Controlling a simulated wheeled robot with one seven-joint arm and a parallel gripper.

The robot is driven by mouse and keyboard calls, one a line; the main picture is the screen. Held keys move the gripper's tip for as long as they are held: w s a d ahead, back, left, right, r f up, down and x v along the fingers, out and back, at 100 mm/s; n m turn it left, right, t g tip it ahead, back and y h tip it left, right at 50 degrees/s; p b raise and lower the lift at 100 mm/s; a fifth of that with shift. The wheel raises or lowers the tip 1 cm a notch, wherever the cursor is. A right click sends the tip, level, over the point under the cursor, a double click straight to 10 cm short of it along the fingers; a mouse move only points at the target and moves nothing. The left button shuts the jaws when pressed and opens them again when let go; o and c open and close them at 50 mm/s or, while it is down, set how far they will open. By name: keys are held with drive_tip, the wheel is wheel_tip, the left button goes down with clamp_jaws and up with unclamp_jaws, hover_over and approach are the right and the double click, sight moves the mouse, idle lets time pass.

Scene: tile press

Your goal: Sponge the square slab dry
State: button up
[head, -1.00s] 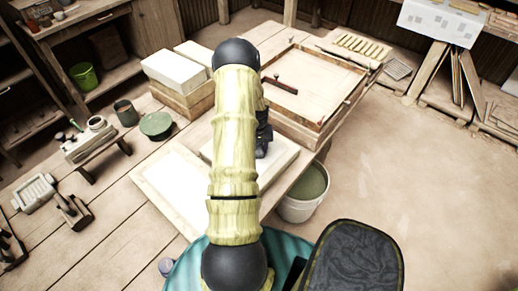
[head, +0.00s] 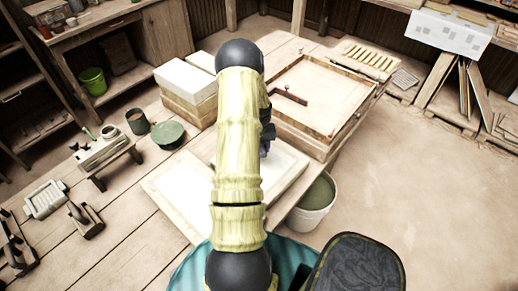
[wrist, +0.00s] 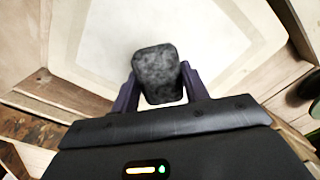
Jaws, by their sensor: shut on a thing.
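My gripper (wrist: 158,88) is shut on a dark grey, mottled sponge (wrist: 157,70), with one finger on each side of it. The sponge is over the pale square slab (wrist: 230,45), whose middle looks whiter than its border. I cannot tell whether the sponge touches the slab. In the head view the slab (head: 287,170) lies on the low table, partly hidden behind my arm. There my gripper (head: 267,140) is a dark shape beside the arm, and the sponge cannot be made out.
A framed white board (head: 180,190) lies left of the slab. A bucket (head: 318,203) of greenish liquid stands at the table's right side. A large wooden tray (head: 325,90) and stacked white blocks (head: 187,80) are behind. Floor at right is clear.

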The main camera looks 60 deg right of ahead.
drive_tip(key=shift+r+p, duration=0.8)
drive_tip(key=shift+r, duration=0.9)
drive_tip(key=shift+w, duration=0.1)
drive_tip(key=w+a+f+n, duration=0.1)
drive_tip(key=w+a+n, duration=0.1)
drive_tip(key=w+a, duration=0.4)
drive_tip(key=w+a+n, duration=0.2)
drive_tip(key=w+a, duration=0.4)
drive_tip(key=a, duration=0.2)
drive_tip(key=w+a+f+n, duration=0.1)
drive_tip(key=w+a, duration=0.6)
drive_tip(key=shift+a+f+n, duration=0.2)
drive_tip(key=shift+f+n, duration=0.1)
drive_tip(key=shift+n, duration=0.1)
drive_tip(key=w+a, duration=0.1)
drive_tip(key=a, duration=0.2)
drive_tip(key=w+a+n, duration=0.1)
drive_tip(key=a, duration=0.3)
drive_tip(key=w+a+f+n, duration=0.1)
drive_tip(key=a, duration=0.3)
drive_tip(key=shift+w+a, duration=0.15)
drive_tip(key=shift+w, duration=0.1)
drive_tip(key=a+n, duration=0.3)
drive_tip(key=a, duration=1.1)
drive_tip(key=shift+f, duration=0.4)
drive_tip(key=shift+d, duration=0.1)
